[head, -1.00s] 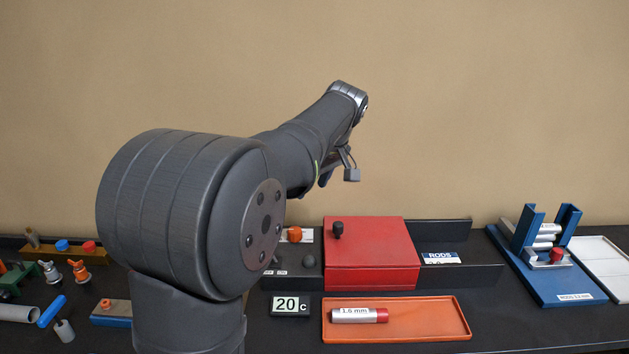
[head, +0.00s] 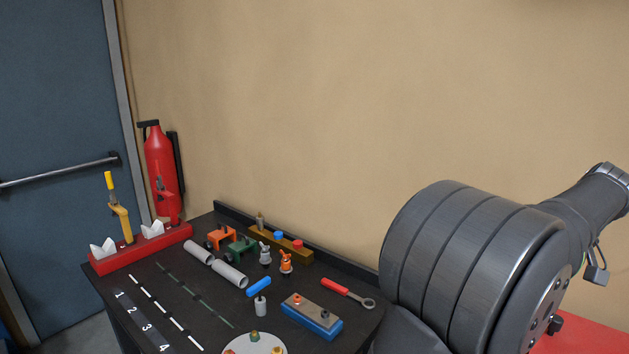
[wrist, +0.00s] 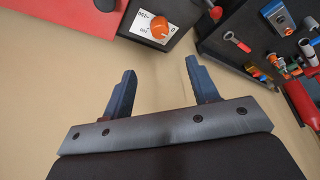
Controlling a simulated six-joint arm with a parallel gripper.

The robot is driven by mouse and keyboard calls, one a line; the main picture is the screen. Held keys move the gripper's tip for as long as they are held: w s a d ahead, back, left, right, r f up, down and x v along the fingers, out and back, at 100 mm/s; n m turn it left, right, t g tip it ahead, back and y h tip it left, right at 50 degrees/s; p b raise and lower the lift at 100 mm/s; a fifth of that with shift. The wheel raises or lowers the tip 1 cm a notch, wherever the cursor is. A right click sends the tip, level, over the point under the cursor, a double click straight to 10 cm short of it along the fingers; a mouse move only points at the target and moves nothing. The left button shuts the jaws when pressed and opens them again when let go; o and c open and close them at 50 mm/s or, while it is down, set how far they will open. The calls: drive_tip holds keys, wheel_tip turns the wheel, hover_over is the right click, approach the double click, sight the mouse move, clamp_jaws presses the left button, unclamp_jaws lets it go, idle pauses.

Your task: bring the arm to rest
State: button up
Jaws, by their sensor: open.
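My gripper (wrist: 155,88) shows in the wrist view with its two dark blue fingers spread wide apart. Nothing is between them, only the tan wall behind. In the head view my arm reaches up and to the right at the right edge, and the gripper itself is out of the picture. The arm is clear of the bench (head: 195,275).
The bench holds grey tubes (head: 228,274), a blue block (head: 312,322), a red-handled wrench (head: 345,292) and several small fittings. A red rack (head: 140,248) with a yellow-handled tool stands at the left end. Behind it are a red extinguisher (head: 160,165) and a blue door (head: 55,110).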

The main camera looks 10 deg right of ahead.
drive_tip(key=x, duration=1.5)
drive_tip(key=shift+w, duration=0.1)
drive_tip(key=v, duration=1.7)
drive_tip(key=x, duration=1.7)
drive_tip(key=shift+a, duration=0.1)
drive_tip(key=m+h, duration=0.1)
drive_tip(key=m, duration=0.2)
drive_tip(key=m+h, duration=0.1)
drive_tip(key=m, duration=0.1)
drive_tip(key=shift+a+m+g, duration=0.15)
drive_tip(key=shift+m+g, duration=0.15)
drive_tip(key=shift+m, duration=0.1)
drive_tip(key=shift+w+a+m+g+h, duration=0.1)
drive_tip(key=shift+m+g+h, duration=0.35)
drive_tip(key=shift+m, duration=1.15)
drive_tip(key=shift+w+m+g+h, duration=0.1)
drive_tip(key=shift+m+g+h, duration=0.3)
drive_tip(key=shift+m, duration=1.2)
drive_tip(key=shift+v, duration=1.35)
